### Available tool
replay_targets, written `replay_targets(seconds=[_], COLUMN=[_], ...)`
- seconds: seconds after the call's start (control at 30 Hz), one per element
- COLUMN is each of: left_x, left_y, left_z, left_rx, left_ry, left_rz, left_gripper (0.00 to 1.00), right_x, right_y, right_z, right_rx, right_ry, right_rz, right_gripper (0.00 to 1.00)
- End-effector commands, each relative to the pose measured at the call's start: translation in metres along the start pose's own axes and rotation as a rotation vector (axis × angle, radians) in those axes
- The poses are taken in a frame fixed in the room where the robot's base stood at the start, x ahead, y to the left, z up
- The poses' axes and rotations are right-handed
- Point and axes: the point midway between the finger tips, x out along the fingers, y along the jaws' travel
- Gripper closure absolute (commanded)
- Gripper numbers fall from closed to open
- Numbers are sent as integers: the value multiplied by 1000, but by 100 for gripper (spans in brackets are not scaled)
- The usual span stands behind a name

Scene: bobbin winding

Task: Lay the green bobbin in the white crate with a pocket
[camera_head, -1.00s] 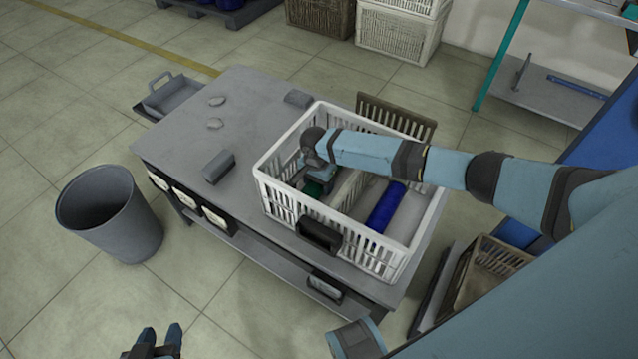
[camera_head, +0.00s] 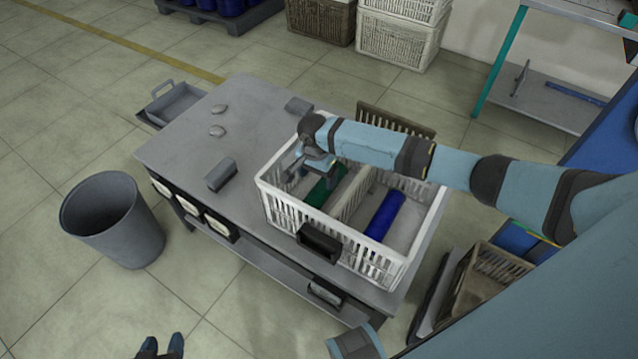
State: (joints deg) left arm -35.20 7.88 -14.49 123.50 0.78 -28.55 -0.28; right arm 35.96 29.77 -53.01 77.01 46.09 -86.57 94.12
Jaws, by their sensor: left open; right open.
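The white crate (camera_head: 283,212) stands on the grey table and has a divider down its middle. The green bobbin (camera_head: 321,194) lies in the crate's left compartment, partly hidden by my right gripper and arm. My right gripper (camera_head: 294,173) is open above the left part of the crate, clear of the green bobbin as far as I can see. A blue bobbin (camera_head: 385,216) lies in the crate's right compartment. My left gripper (camera_head: 160,347) is open and empty at the bottom edge of the view, over the floor.
The grey table (camera_head: 185,150) carries small grey blocks and two flat round pieces on its left part. A grey bin (camera_head: 112,220) stands on the floor to the left. A brown slatted crate (camera_head: 490,272) is at the lower right. A teal-legged shelf (camera_head: 560,100) stands at the upper right.

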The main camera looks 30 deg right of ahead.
Motion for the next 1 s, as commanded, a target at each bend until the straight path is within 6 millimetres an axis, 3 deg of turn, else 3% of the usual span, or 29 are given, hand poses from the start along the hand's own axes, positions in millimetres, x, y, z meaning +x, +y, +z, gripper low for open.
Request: replay_targets(seconds=[0.1, 0.3, 1.0], left_x=[-2, -2, -2], left_y=[-1, -1, -1], left_z=[0, 0, -1], left_rx=[5, 1, -3], left_ry=[-11, -17, -17], left_rz=[-5, -6, -5], left_gripper=[57, 57, 57], right_x=[-25, -45, -48], right_y=[0, 0, 0], right_z=[0, 0, 0], right_rx=[0, 0, 1], right_ry=[0, 1, 1], right_rz=[-1, 0, 0], right_gripper=[19, 19, 19])
